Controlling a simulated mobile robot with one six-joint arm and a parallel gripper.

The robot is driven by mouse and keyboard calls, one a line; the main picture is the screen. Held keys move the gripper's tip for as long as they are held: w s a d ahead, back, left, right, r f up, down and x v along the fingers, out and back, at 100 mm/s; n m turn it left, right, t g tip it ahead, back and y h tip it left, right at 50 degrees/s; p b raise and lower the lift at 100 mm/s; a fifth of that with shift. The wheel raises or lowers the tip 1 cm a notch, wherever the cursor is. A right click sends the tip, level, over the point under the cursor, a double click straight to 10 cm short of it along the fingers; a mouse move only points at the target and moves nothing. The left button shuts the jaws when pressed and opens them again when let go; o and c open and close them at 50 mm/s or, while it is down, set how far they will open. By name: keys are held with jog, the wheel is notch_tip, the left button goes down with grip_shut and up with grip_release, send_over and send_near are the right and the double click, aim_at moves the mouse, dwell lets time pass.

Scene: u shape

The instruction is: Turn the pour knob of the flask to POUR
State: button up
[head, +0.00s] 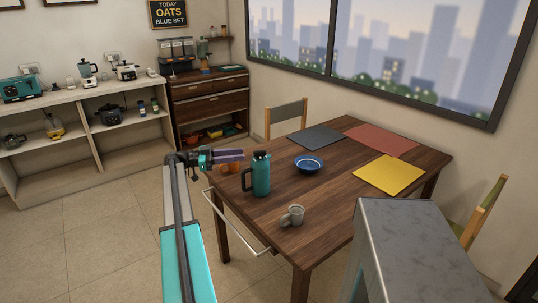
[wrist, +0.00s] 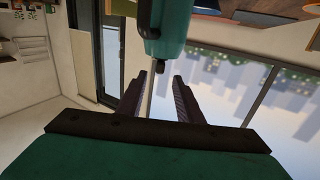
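The flask (head: 261,178) stands upright near the left part of the wooden table in the head view. It is teal with a dark lid and a dark handle on its left side. My gripper (head: 242,154) is at lid height, just left of the flask, its fingers pointing right toward it. In the wrist view, my gripper (wrist: 159,76) has its two dark fingers apart with a gap between them. A teal body with dark and grey parts, seemingly the flask (wrist: 170,35), shows beyond the fingertips. The pour knob and its marking cannot be made out.
The table (head: 330,205) also bears a blue bowl (head: 309,163), a grey mug (head: 292,215), and grey (head: 317,138), red (head: 382,141) and yellow (head: 389,174) mats. An orange object (head: 229,168) sits beneath my gripper. A rail (head: 235,226) runs along the table's left edge.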

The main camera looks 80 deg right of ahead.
aim_at(260, 154)
jog(key=p+x, duration=0.3)
jog(key=x, duration=1)
jog(key=shift+s+d, duration=0.15)
jog(key=shift+s, duration=0.25)
jog(key=shift+c, duration=0.5)
